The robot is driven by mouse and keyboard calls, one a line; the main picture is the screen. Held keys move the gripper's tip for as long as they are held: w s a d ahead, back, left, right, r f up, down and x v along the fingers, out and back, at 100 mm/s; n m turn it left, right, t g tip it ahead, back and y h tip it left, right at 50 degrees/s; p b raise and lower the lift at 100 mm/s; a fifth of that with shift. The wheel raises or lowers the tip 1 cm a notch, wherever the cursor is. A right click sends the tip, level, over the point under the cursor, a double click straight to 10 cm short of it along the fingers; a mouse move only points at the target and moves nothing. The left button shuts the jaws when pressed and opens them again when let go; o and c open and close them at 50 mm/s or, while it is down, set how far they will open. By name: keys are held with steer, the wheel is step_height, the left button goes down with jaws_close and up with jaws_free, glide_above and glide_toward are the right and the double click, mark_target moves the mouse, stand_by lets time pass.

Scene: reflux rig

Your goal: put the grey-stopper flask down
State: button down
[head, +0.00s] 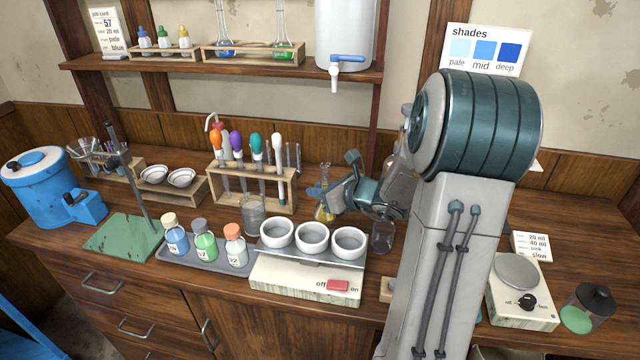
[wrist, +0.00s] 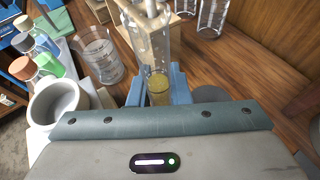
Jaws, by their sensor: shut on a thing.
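My gripper (head: 330,208) is shut on a clear glass flask (head: 325,186) with yellow liquid, just behind the white crucibles. In the wrist view the flask's yellow liquid (wrist: 158,84) shows between the two blue fingers, and my gripper (wrist: 158,92) closes around its sides. The flask looks about upright. I cannot make out its stopper colour, or whether its base touches the bench. A grey-capped bottle of green liquid (head: 204,243) stands on the grey tray (head: 190,259), apart from my gripper.
A beaker (head: 253,215) and a wooden dropper rack (head: 226,186) stand left of the flask. An empty-looking glass (head: 382,239) stands right. Bare bench (wrist: 240,72) shows right of the flask in the wrist view.

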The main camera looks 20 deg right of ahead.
steer(key=shift+f, duration=1.9)
steer(key=shift+f+b, duration=0.15)
steer(key=shift+b, duration=0.15)
steer(key=c, duration=1.3)
jaws_free()
steer(key=shift+c, duration=0.2)
